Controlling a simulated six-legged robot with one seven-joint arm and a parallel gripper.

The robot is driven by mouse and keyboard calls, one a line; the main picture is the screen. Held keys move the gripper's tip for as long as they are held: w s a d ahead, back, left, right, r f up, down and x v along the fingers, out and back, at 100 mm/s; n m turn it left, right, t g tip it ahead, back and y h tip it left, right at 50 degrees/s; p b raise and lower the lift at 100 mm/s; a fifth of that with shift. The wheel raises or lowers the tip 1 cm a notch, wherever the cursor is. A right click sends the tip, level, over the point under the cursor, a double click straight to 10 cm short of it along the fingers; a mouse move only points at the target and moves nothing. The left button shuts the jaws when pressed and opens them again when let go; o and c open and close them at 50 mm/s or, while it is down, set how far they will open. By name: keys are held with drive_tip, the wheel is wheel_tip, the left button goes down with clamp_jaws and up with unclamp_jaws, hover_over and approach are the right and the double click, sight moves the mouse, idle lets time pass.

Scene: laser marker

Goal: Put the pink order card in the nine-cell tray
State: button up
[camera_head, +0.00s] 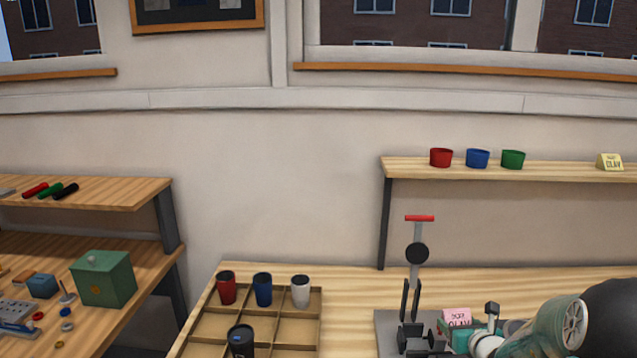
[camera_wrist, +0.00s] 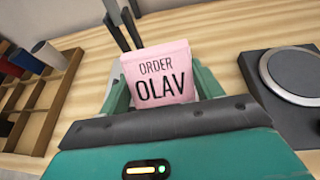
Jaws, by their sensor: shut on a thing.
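The pink order card (camera_wrist: 163,88) reads "ORDER OLAV" and stands between the fingers of my gripper (camera_wrist: 160,92) in the wrist view. My gripper is shut on it. In the head view the card (camera_head: 457,317) shows just above my gripper (camera_head: 458,330), at the lower right, beside the laser marker. The nine-cell tray (camera_head: 285,340) lies on the table to the left, apart from the card. Its back row holds a red, a blue and a white cup, and a black cup stands nearer. Its front part is cut off by the frame. Part of it shows in the wrist view (camera_wrist: 72,60).
The laser marker (camera_head: 417,253) rises from a grey base next to my gripper. In the wrist view a round metal plate (camera_wrist: 293,75) lies to the right. Bare wood (camera_head: 345,310) lies between tray and marker. A shelf above holds coloured bowls (camera_head: 478,158) and a yellow card (camera_head: 609,162).

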drive_tip(key=s+a+r+n+y, duration=0.1)
drive_tip(key=s+a, duration=0.1)
drive_tip(key=a, duration=0.7)
drive_tip(key=s+a+r+n+y, duration=0.1)
drive_tip(key=s+a+n+y, duration=0.1)
drive_tip(key=a, duration=0.8)
drive_tip(key=shift+s+a+r+g+y, duration=0.25)
drive_tip(key=shift+s+r+g+y, duration=0.1)
drive_tip(key=shift+s, duration=0.25)
